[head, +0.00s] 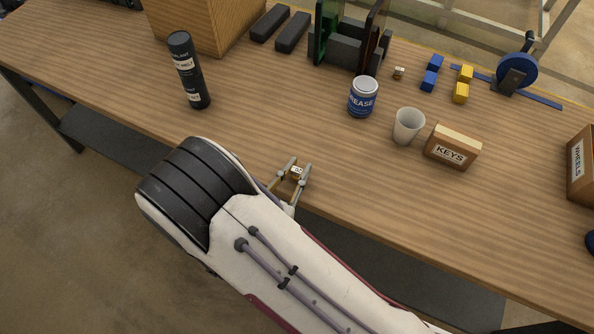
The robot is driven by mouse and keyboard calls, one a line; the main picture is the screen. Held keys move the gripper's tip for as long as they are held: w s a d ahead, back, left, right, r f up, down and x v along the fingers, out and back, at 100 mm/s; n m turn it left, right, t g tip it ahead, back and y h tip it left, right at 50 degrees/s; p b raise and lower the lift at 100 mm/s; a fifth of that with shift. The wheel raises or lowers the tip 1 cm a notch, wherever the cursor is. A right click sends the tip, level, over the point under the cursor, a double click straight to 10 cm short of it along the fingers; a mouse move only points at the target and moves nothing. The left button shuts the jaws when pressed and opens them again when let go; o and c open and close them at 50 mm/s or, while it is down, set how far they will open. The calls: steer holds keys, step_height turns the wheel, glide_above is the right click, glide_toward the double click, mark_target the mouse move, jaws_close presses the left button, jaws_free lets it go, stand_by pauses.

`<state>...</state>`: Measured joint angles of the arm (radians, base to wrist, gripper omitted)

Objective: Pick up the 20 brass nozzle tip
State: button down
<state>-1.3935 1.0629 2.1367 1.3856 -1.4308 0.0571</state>
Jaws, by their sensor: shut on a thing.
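A small brass nozzle tip with a white label (296,171) is between the fingertips of my gripper (294,174), near the front edge of the wooden table. The label looks like it carries a number, but it is too small to read surely. My gripper is shut on this piece. Whether the piece touches the table or is just above it, I cannot tell. A second small brass piece with a white label (399,72) stands farther back on the table, right of the grease can and away from my gripper.
A grease can (362,98), a white cup (408,126) and a keys box (453,147) stand to the right. A dark labelled cylinder (188,70) stands upright at the left. The tabletop (255,125) behind my gripper is clear.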

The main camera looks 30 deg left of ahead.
mark_target(297, 170)
steer(key=shift+r, duration=4.45)
